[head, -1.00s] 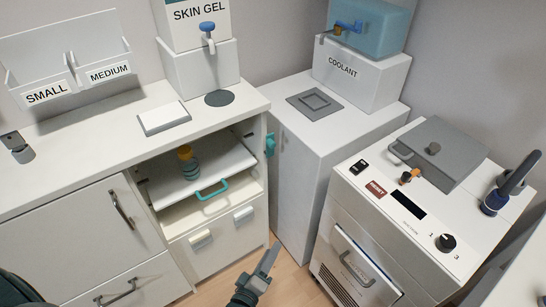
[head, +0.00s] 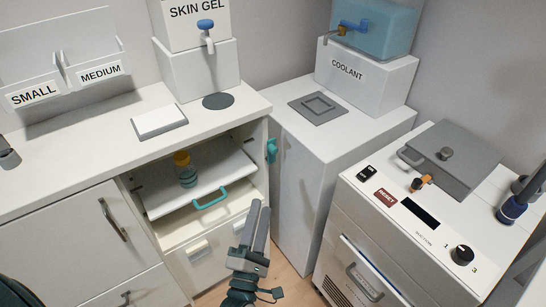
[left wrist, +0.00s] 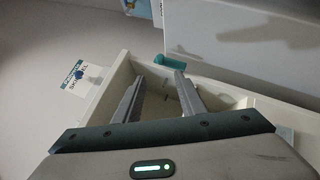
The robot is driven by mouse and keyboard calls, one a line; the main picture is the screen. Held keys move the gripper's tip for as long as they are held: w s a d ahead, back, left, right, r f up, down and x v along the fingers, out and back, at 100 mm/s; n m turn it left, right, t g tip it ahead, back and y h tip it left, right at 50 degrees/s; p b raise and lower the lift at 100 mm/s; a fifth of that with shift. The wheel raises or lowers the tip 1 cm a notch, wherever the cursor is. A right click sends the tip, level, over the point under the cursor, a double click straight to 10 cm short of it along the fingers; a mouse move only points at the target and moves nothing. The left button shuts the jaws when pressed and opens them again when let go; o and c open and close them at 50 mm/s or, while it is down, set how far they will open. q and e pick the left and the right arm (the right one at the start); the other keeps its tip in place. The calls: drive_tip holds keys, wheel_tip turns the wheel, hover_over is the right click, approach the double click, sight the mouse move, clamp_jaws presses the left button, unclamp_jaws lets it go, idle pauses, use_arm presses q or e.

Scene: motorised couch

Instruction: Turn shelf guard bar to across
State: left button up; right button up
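A small teal fitting (head: 271,151) stands upright on the right edge of the cabinet opening; it is probably the shelf guard bar, seen nearly end-on. It also shows in the left wrist view (left wrist: 172,62), just beyond the fingertips. No bar is seen lying across the opening. The white shelf (head: 160,203) sits in the cabinet with a teal handle (head: 210,198) at its front. My left gripper (head: 260,206) is in front of the cabinet, below the fitting and apart from it. Its fingers (left wrist: 160,75) are spread and empty. My right gripper is out of view.
A yellow-capped bottle (head: 185,170) stands on the shelf. A white drawer (head: 203,268) is below. The coolant stand's cabinet (head: 310,170) is just right of the fitting. A machine (head: 400,215) with a knob is further right. Floor shows between the cabinets.

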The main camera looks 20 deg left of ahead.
sight(274, 153)
use_arm(q)
drive_tip(key=p+x, duration=0.1)
drive_tip(key=x, duration=1.4)
drive_tip(key=shift+w+r, duration=0.1)
drive_tip(key=shift+w, duration=0.15)
drive_tip(key=shift+w+r+p, duration=0.2)
drive_tip(key=shift+w+p, duration=0.1)
drive_tip(key=shift+w, duration=0.35)
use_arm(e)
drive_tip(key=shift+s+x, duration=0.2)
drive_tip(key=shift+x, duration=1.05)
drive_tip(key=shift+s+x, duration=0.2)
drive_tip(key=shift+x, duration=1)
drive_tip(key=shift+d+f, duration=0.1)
use_arm(q)
clamp_jaws()
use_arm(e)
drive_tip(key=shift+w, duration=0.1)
